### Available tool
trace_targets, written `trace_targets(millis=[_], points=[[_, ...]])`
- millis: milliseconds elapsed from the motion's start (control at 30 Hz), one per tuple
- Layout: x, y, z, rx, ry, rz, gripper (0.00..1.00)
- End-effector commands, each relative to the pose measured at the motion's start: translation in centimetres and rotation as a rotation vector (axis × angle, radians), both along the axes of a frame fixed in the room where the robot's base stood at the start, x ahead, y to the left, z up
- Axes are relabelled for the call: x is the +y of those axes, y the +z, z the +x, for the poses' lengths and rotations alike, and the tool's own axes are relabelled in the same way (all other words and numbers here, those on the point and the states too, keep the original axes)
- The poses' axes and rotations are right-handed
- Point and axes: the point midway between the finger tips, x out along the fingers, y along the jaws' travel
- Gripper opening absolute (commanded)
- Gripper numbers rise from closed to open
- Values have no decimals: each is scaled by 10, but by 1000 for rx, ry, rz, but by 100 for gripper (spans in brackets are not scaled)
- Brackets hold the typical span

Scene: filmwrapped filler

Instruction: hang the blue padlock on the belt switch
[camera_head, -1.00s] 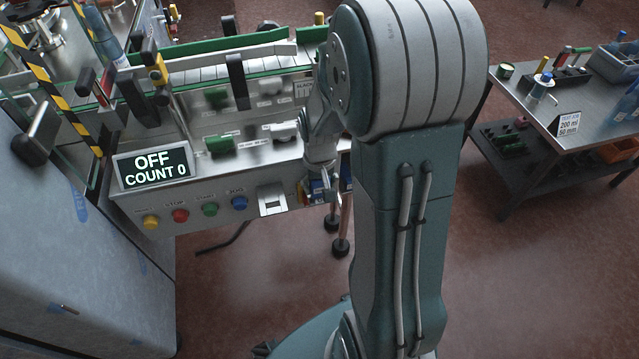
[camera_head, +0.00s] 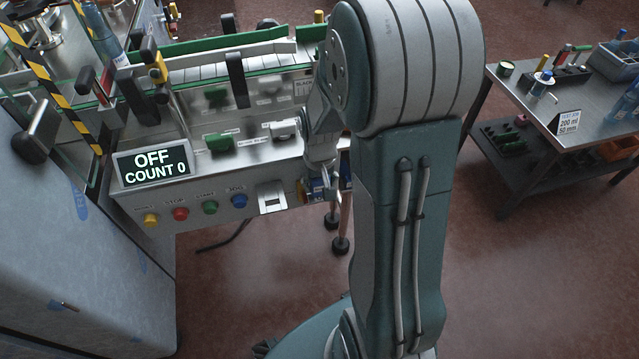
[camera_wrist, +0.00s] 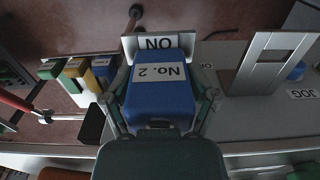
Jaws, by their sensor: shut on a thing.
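The blue padlock (camera_wrist: 160,97) has a white label reading "No. 2", upside down in the wrist view. My gripper (camera_wrist: 162,104) is shut on it, one finger on each side. A pale plate marked "ON" (camera_wrist: 158,43), apparently part of the belt switch, lies just beyond the padlock. The padlock hides the rest of the switch. The shackle is not clearly visible, and I cannot tell whether it touches the switch.
Several other padlocks, including a yellow one (camera_wrist: 76,69), hang left in the wrist view. A slotted metal plate (camera_head: 272,198) and coloured buttons (camera_head: 210,207) are left of my gripper in the head view. The display (camera_head: 153,167) reads "OFF, COUNT 0". A workbench (camera_head: 520,95) stands right.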

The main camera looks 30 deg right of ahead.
Motion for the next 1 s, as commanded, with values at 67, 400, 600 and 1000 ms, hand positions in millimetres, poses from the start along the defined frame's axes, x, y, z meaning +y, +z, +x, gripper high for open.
trace_targets(millis=[67,400,600,1000], points=[[1,-4,-2,8,0,2,17],[1,-4,-3,11,0,3,100],[1,-1,-2,8,0,2,100],[1,73,0,1,0,0,100]])
